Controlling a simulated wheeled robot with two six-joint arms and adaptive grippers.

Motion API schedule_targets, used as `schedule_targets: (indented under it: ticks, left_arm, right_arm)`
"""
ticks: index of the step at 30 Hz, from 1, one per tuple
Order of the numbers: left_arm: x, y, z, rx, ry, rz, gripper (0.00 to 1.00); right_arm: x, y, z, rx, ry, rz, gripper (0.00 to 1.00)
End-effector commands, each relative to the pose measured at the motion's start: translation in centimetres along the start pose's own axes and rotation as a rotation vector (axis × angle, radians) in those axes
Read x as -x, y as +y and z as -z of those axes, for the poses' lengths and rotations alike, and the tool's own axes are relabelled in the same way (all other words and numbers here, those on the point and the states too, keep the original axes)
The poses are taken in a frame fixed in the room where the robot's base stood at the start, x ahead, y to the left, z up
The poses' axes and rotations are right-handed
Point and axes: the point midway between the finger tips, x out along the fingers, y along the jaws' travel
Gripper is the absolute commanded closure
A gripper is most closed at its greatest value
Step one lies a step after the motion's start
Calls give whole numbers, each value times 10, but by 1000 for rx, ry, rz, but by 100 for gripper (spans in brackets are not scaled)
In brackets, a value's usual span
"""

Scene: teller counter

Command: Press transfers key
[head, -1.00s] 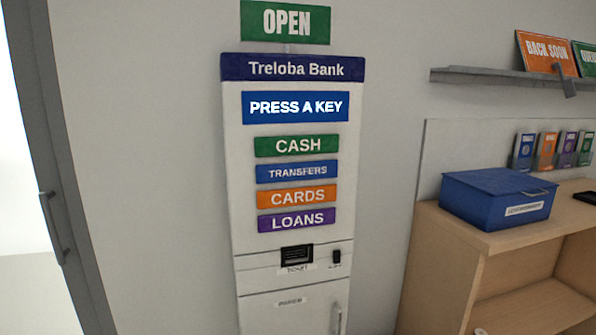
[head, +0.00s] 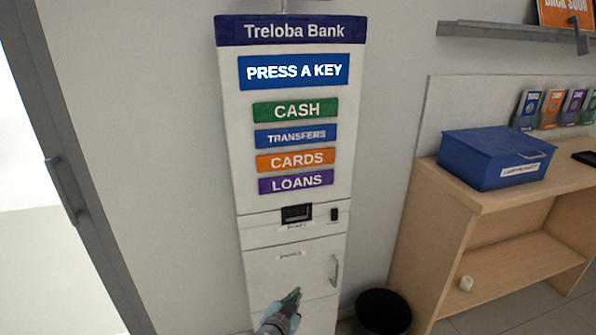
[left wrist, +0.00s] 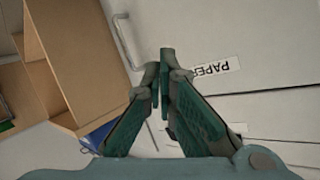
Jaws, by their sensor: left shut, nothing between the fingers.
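The blue TRANSFERS key (head: 295,136) is on the front of the white Treloba Bank kiosk (head: 228,150), between the green CASH key (head: 295,110) and the orange CARDS key (head: 296,160). The purple LOANS key (head: 296,182) is lowest. The blue screen (head: 294,71) above reads PRESS A KEY. My left gripper (head: 293,295) is low in front of the kiosk's lower door, well below the keys. In the left wrist view my left gripper (left wrist: 163,75) is shut and empty, near the PAPER label (left wrist: 215,68). My right gripper is not in view.
A ticket slot (head: 296,213) and small black switch (head: 334,214) sit below the keys. The paper door has a handle (head: 336,270) at its right. A black bin (head: 382,312) stands at right, by a wooden shelf unit (head: 480,200) bearing a blue box (head: 490,158).

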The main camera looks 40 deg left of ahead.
Motion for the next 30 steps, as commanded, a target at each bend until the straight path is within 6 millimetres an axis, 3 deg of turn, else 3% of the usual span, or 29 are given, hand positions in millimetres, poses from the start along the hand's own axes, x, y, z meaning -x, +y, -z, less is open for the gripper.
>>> schedule_targets:
  ticks: [1,8,12,15,18,21,30]
  left_arm:
    - [1,-12,37,5,63,19,100]
    - [25,-58,192,48,366,106,100]
    - [59,-84,279,79,558,150,100]
    - [88,-99,330,100,682,174,100]
    - [112,-110,366,118,775,189,100]
    - [127,-115,384,128,830,198,100]
    - [132,-117,390,132,851,200,100]
  right_arm:
    - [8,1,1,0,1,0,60]
    - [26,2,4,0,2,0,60]
    - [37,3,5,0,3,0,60]
    - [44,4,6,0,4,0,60]
    - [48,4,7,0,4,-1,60]
    - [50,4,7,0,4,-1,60]
    - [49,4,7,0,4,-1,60]
